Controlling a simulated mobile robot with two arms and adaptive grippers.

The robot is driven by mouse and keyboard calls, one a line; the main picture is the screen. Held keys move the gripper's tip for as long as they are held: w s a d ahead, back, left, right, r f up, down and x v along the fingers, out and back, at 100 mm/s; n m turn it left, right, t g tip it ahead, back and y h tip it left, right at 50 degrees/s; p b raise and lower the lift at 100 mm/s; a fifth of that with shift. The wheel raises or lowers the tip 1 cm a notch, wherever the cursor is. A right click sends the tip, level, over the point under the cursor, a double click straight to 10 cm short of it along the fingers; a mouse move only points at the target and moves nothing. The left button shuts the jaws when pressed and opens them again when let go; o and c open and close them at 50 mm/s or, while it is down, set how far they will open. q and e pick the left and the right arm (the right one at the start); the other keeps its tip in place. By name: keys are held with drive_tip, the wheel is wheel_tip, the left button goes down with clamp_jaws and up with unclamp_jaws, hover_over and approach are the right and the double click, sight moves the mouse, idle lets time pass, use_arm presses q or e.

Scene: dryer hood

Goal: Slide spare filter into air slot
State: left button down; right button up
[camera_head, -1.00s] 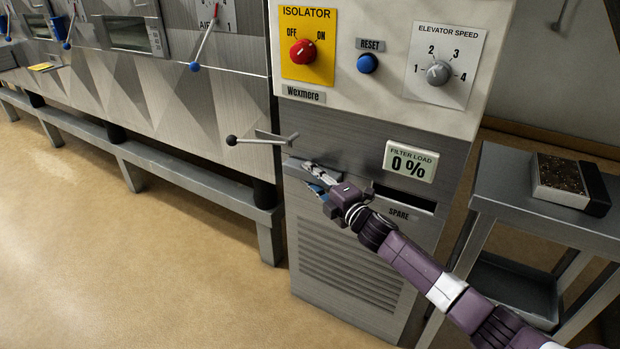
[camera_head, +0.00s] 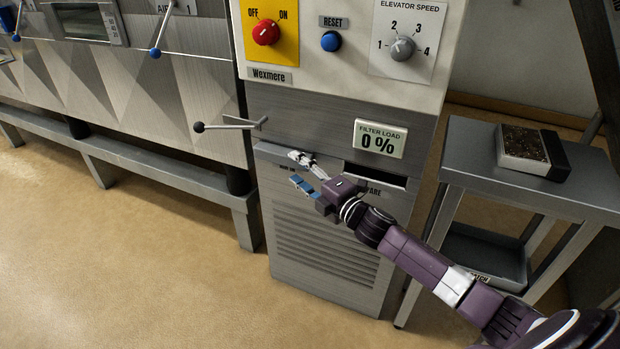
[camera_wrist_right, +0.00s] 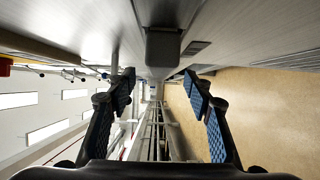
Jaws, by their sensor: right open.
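My right gripper (camera_head: 297,170) is open in front of the cabinet, below the lever, with nothing seen held between its fingers. In the right wrist view its two fingers (camera_wrist_right: 163,82) stand apart, and a dark grey block (camera_wrist_right: 165,52) shows between them against the metal panel; I cannot tell whether this is the end of a filter. The dark slot marked SPARE (camera_head: 375,172) is open and looks empty. The air slot is not clearly seen; the gripper covers part of the panel left of the spare slot. A filter block with a dirty, speckled top (camera_head: 522,143) lies on the side table.
The side table (camera_head: 470,172) stands right of the cabinet, with a lower tray. A lever with a black ball (camera_head: 225,126) juts out above my gripper. The display (camera_head: 381,138) reads FILTER LOAD 0 %. The floor (camera_head: 130,270) at left is clear.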

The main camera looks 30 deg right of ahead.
drive_tip(key=shift+v, duration=2.55)
